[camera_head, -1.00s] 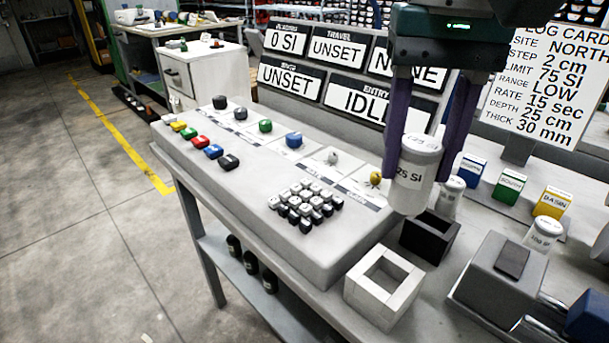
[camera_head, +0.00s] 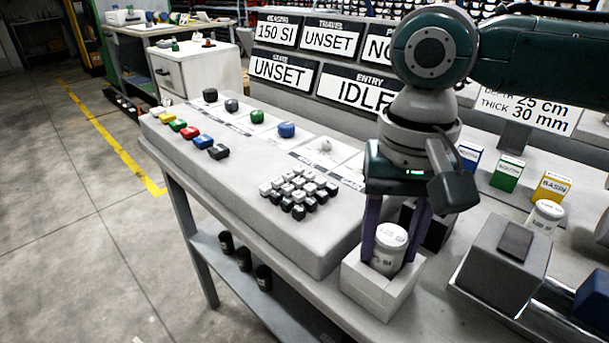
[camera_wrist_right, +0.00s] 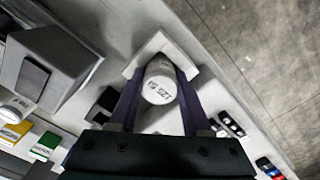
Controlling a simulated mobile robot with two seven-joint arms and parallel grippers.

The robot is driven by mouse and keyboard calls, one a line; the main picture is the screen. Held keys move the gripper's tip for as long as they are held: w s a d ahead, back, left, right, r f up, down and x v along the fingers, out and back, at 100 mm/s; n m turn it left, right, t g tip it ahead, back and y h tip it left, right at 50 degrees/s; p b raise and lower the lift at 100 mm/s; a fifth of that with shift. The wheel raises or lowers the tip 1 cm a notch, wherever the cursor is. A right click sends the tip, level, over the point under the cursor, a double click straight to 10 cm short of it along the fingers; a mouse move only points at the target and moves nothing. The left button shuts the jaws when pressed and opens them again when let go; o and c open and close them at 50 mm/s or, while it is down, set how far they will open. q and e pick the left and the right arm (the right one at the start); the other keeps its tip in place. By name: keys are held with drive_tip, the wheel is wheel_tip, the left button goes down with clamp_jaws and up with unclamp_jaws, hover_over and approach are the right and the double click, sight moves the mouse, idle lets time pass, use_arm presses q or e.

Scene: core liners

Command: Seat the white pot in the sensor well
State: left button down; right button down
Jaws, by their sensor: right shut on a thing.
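The white pot (camera_head: 389,245), labelled 125 SI, stands upright with its lower part inside the opening of the white square block, the sensor well (camera_head: 377,298). My right gripper (camera_head: 394,240) points down, with its purple fingers shut on the pot from both sides. In the right wrist view the pot's lid (camera_wrist_right: 159,84) shows between the fingers, with the well's white rim (camera_wrist_right: 150,48) around it. The pot's bottom is hidden by the well walls, so I cannot tell whether it touches the floor. My left gripper is not in view.
A dark square holder (camera_head: 437,234) stands just behind the well. A grey block (camera_head: 497,262) and another white pot (camera_head: 543,217) are to the right. Blue, green and yellow (camera_head: 551,187) boxes stand behind. The keypad console (camera_head: 250,190) borders the well on the left.

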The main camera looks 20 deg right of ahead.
sight(391, 235)
drive_tip(key=shift+c, duration=1.8)
unclamp_jaws()
drive_tip(key=shift+f, duration=0.1)
wheel_tip(391, 235, up, 12)
drive_tip(key=p, duration=0.3)
drive_tip(key=s+a+f+n+t+y, duration=0.2)
drive_tip(key=s+a+f+n+y, duration=0.1)
drive_tip(key=s+a+f+n, duration=0.6)
drive_tip(key=s+d+m+t+h, duration=0.1)
drive_tip(key=s+d+h, duration=0.1)
drive_tip(key=s+d, duration=0.4)
drive_tip(key=shift+s+f+t+h, duration=0.15)
drive_tip(key=shift+s+t+h, duration=0.15)
drive_tip(key=shift+s+h, duration=0.15)
